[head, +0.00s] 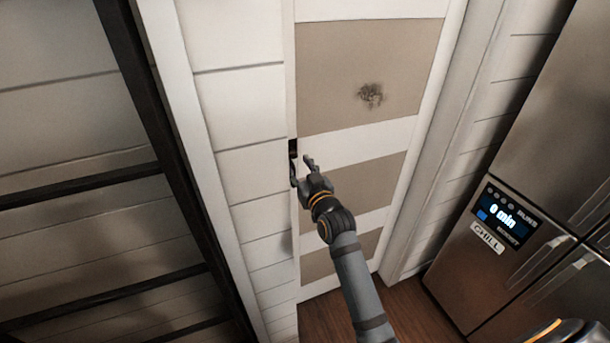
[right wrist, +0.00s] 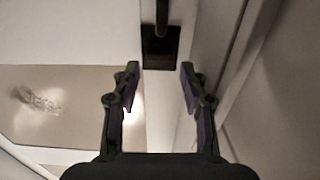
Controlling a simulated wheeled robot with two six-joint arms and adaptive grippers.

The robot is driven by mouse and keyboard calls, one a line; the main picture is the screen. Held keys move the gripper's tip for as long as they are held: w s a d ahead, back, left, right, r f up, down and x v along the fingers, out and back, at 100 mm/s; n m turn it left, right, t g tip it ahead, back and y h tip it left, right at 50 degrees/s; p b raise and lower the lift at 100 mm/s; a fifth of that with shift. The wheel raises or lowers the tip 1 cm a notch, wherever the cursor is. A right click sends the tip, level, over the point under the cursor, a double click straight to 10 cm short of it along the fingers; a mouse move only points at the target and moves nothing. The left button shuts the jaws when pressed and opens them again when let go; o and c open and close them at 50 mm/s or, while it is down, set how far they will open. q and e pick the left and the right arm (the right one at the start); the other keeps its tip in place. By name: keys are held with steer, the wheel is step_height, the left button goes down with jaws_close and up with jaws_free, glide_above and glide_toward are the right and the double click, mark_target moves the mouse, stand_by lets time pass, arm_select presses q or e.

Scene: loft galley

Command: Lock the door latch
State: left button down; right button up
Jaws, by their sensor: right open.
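The door (head: 358,75) is white with tan panels and looks closed in its frame. A small dark latch (head: 293,148) sits at its left edge, about mid-height. In the right wrist view the latch shows as a black plate (right wrist: 160,54) with a dark bar (right wrist: 162,16) running up from it, partly cut off by the top edge. My right gripper (head: 302,168) is just below the latch in the head view. In the right wrist view the gripper (right wrist: 159,70) is open and empty, with the plate ahead between its fingertips. I cannot tell whether the latch is locked. My left gripper is not in view.
A steel fridge (head: 490,215) with a lit display stands to the right. White plank wall (head: 245,105) and a dark metal frame (head: 150,110) lie to the left. A dark smudge (head: 370,95) marks the upper door panel. Wooden floor (head: 400,305) shows below.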

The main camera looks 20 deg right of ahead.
steer(key=s, duration=0.7)
steer(key=shift+s+d, duration=0.1)
steer(key=shift+d, duration=0.05)
step_height(320, 180, down, 22)
steer(key=r+g, duration=0.1)
steer(key=g, duration=0.3)
steer(key=s+f+g, duration=0.1)
steer(key=s+f, duration=0.2)
steer(key=f, duration=0.4)
steer(key=s+d+f+g, duration=0.1)
steer(key=s+f+g, duration=0.15)
steer(key=f, duration=0.35)
steer(key=s+f+g, duration=0.1)
steer(key=s+f, duration=0.3)
steer(key=f, duration=0.3)
steer(key=s+d+f+g, duration=0.2)
steer(key=s+f, duration=0.5)
steer(key=s, duration=0.5)
steer(key=s+d+f+g+h, duration=0.1)
steer(key=s+d+f+g, duration=0.1)
steer(key=s+f, duration=0.6)
steer(key=s+d+f+g, duration=0.3)
steer(key=s+f, duration=0.4)
steer(key=s, duration=0.9)
steer(key=shift+f+g, duration=0.15)
steer(key=shift+g, duration=0.5)
